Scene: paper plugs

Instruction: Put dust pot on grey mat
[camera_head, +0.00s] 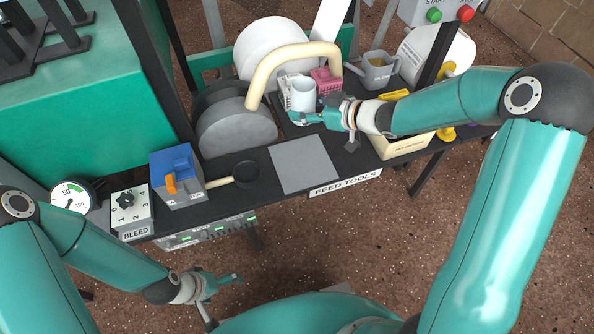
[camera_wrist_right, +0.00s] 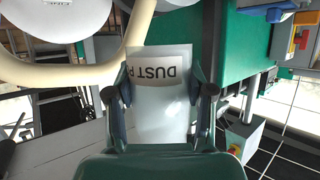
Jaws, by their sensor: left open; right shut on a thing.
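The grey mat (camera_head: 304,165) lies flat and bare on the bench, behind the FEED TOOLS label. My left gripper (camera_head: 225,281) is open and empty in front of the bench, low and left of the mat.
A cream curved pipe (camera_head: 285,58) arches close behind the dust pot. A pink basket (camera_head: 325,78) stands beside it. A grey jug (camera_head: 378,70) is at the right. A black round-ended tool (camera_head: 246,174) lies left of the mat, next to a blue box (camera_head: 178,175).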

